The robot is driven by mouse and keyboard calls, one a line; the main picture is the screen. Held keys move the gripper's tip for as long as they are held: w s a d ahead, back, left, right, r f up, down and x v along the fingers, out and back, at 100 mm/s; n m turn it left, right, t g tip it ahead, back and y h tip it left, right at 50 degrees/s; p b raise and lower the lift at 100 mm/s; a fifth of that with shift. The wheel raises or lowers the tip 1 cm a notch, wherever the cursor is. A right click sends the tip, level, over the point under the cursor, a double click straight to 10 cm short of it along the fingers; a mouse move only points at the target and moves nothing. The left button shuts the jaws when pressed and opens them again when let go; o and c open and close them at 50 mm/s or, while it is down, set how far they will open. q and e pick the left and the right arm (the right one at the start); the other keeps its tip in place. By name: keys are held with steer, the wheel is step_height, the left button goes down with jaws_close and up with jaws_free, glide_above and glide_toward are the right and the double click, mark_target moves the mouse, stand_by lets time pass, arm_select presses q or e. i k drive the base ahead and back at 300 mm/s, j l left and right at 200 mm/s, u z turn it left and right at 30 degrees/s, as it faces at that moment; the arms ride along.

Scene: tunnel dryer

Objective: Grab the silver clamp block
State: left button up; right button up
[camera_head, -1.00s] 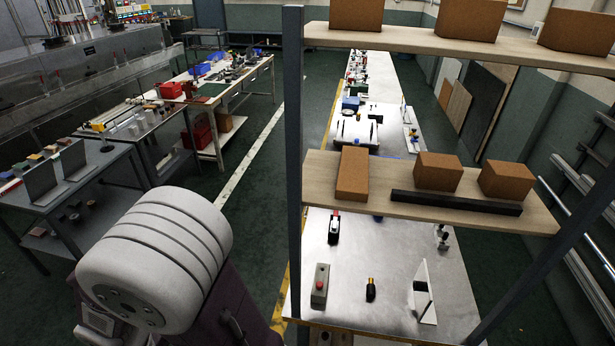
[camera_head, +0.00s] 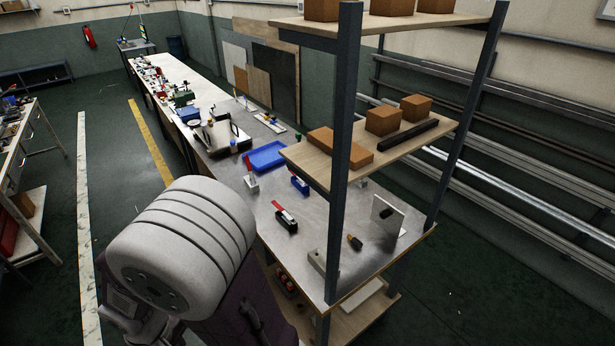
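I cannot pick out the silver clamp block with certainty. On the metal-topped bench (camera_head: 310,228), a small silver piece with a red upright part (camera_head: 251,180) stands just left of the shelf rack. A black clamp-like piece with a red handle (camera_head: 287,220) lies nearer to me, and a blue-and-red piece (camera_head: 300,185) sits behind it. A light upright plate with a dark knob (camera_head: 386,214) stands at the right. A pale block (camera_head: 318,262) is partly behind the rack's front post. Neither of my grippers is in view.
A rack with a grey post (camera_head: 342,150) and wooden shelves carrying brown boxes (camera_head: 384,121) stands over the bench's right part. A blue tray (camera_head: 265,156) lies farther back. Open floor (camera_head: 130,210) runs along the left.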

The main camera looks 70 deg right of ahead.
mark_target(252, 188)
steer(key=i+l+z, duration=0.55)
steer(key=i+z, duration=0.85)
steer(key=i+j+z, duration=0.1)
steer(key=i+z, duration=0.35)
